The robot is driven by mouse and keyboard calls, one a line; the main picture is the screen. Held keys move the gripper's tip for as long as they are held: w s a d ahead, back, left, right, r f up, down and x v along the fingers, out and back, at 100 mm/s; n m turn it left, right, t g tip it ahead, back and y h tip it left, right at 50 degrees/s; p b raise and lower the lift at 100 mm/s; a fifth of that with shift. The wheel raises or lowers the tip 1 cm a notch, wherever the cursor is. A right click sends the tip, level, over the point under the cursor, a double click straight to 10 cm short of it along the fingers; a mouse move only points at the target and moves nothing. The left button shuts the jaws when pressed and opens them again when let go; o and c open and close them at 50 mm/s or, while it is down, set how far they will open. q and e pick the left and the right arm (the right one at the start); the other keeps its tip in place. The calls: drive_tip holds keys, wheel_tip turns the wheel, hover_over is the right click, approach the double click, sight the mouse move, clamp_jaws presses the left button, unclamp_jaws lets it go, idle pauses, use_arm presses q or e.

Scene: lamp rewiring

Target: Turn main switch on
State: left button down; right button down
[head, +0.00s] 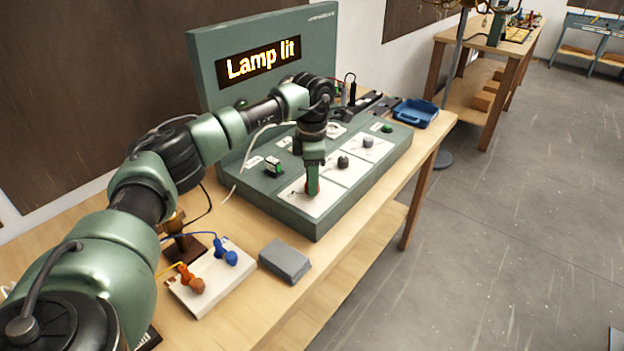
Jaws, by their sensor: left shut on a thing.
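The green lamp panel (338,212) stands on the wooden table, and its upright display (258,62) reads "Lamp lit". My left gripper (312,186) points down at the nearest white plate (296,204) of the panel. It is shut on a small switch, of which only a bit of red shows between the fingers. The rest of that switch is hidden, so I cannot tell its position. My right gripper is not in view.
A white board (207,291) with a blue plug (225,252) and an orange plug (190,280) lies left of a grey block (285,261). A blue tray (415,113) stands past the panel.

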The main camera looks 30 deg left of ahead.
use_arm(q)
drive_tip(key=shift+r, duration=0.15)
drive_tip(key=c, duration=1)
unclamp_jaws()
wheel_tip(320, 180, up, 8)
drive_tip(key=shift+f+b, duration=0.15)
drive_tip(key=shift+b, duration=0.65)
drive_tip(key=shift+f, duration=0.1)
